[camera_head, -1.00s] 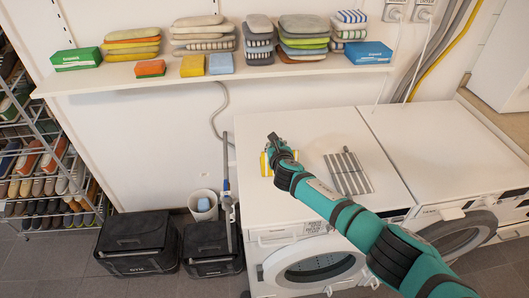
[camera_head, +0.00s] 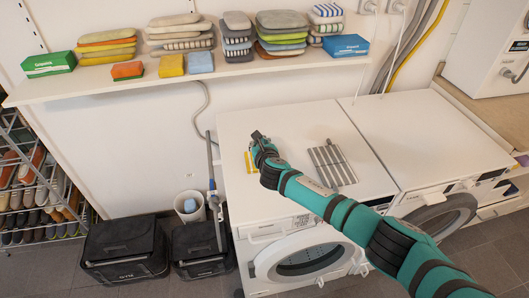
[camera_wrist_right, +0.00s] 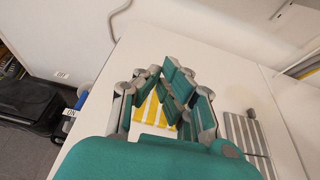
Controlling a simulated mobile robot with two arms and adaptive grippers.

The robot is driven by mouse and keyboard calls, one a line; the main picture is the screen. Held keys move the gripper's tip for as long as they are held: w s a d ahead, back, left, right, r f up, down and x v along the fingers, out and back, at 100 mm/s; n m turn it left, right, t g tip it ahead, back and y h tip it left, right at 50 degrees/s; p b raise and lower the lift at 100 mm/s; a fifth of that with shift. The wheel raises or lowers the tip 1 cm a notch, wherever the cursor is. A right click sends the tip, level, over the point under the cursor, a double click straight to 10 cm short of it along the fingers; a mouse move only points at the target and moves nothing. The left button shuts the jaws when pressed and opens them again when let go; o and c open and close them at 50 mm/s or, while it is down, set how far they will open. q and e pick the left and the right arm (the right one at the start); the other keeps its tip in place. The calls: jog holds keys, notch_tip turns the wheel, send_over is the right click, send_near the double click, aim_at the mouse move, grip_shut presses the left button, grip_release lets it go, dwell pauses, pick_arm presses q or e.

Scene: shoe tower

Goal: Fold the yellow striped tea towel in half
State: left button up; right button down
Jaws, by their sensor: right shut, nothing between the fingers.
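The yellow striped tea towel (camera_head: 248,162) lies on top of the left washing machine (camera_head: 290,118), near its left edge. In the head view my right gripper and wrist hide most of it. In the right wrist view its yellow and white stripes (camera_wrist_right: 152,108) show between and behind my fingers. My right gripper (camera_head: 258,135) is shut and empty, above or just past the towel; I cannot tell whether it touches the cloth. It also shows in the right wrist view (camera_wrist_right: 165,75). My left gripper is not in view.
A grey striped towel (camera_head: 331,165) lies to the right on the same machine. A second machine (camera_head: 430,140) stands beside it. A wall shelf (camera_head: 200,80) with folded towels and boxes runs behind. Black bins (camera_head: 125,247) and a bucket stand on the floor at left.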

jog(key=s+d+m+g, duration=0.25)
jog(key=s+m, duration=0.55)
jog(key=s, duration=0.8)
jog(key=s+d+f+m+g+h, duration=0.2)
jog(key=s+d+f+m+g, duration=0.1)
jog(key=s+d+m, duration=1.05)
jog(key=s+d+f+m+g+h, duration=0.2)
jog(key=s+d+f+m+g, duration=0.15)
jog(key=s+d+m, duration=1)
jog(key=s+a+f+m+g+b, duration=0.1)
jog(key=s+f+b, duration=0.15)
jog(key=f, duration=1.35)
jog(key=s+a+f+m+g+b, duration=0.1)
jog(key=s+f, duration=0.2)
jog(key=f, duration=1.3)
jog(key=s+d+f+g+b, duration=0.1)
jog(key=s+d+f+b, duration=0.1)
jog(key=s+f, duration=1.4)
jog(key=shift+d, duration=0.2)
